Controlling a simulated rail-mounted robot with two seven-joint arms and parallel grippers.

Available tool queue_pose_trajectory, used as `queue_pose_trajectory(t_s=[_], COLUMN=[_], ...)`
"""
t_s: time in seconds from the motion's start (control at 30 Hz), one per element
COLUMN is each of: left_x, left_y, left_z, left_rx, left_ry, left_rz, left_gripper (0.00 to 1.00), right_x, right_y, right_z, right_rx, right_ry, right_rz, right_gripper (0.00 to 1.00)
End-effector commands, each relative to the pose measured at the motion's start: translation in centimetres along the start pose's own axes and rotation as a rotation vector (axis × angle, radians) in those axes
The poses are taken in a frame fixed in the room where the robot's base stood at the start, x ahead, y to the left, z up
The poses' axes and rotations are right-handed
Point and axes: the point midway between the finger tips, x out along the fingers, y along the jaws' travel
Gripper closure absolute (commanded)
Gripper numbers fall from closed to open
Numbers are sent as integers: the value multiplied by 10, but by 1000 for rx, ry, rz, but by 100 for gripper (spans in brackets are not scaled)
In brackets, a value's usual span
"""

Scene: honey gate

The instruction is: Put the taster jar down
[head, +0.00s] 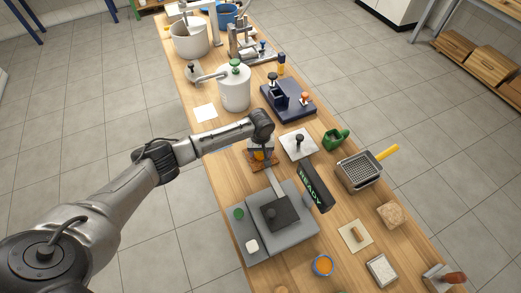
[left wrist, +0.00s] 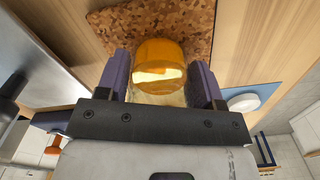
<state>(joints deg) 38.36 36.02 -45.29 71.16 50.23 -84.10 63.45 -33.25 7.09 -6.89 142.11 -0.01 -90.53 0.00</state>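The taster jar (left wrist: 158,72), a small glass jar with orange honey, is between the two purple fingers of my left gripper (left wrist: 160,80) in the left wrist view. The fingers lie close against both its sides. A brown cork mat (left wrist: 105,28) is behind the jar; I cannot tell whether the jar touches it. In the head view my left gripper (head: 262,154) points down over the cork mat (head: 257,166), and the arm and fingers partly hide the jar. My right gripper is not in view.
A grey scale (head: 302,234) with a dark plate and a READY display (head: 314,188) stands just in front of the mat. A white plate with a black knob (head: 298,145) is close by on the right. A white tank (head: 235,91) stands behind. An orange-filled, blue-rimmed cup (head: 322,265) is near the front.

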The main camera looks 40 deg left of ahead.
Motion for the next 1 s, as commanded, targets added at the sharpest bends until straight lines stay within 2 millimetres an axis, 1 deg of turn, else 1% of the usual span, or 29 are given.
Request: queue_pose_trajectory(t_s=[0.03,0.2,0.27,0.47,0.57,0.67,1.0], left_x=[0,0,0,0,-4,-16,-79], left_y=[0,0,0,0,0,0,1], left_z=[0,0,0,0,0,0,0], left_rx=[0,0,0,0,1,1,1], left_ry=[0,0,0,0,1,1,0], left_rz=[0,0,0,0,0,1,2], left_gripper=[35,18,14,14,14,14,14], right_x=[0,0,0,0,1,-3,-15], right_y=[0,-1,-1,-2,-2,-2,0], right_z=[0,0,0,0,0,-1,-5], right_rx=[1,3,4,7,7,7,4], right_ry=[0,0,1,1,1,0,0], right_rz=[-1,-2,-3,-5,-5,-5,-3], right_gripper=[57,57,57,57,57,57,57])
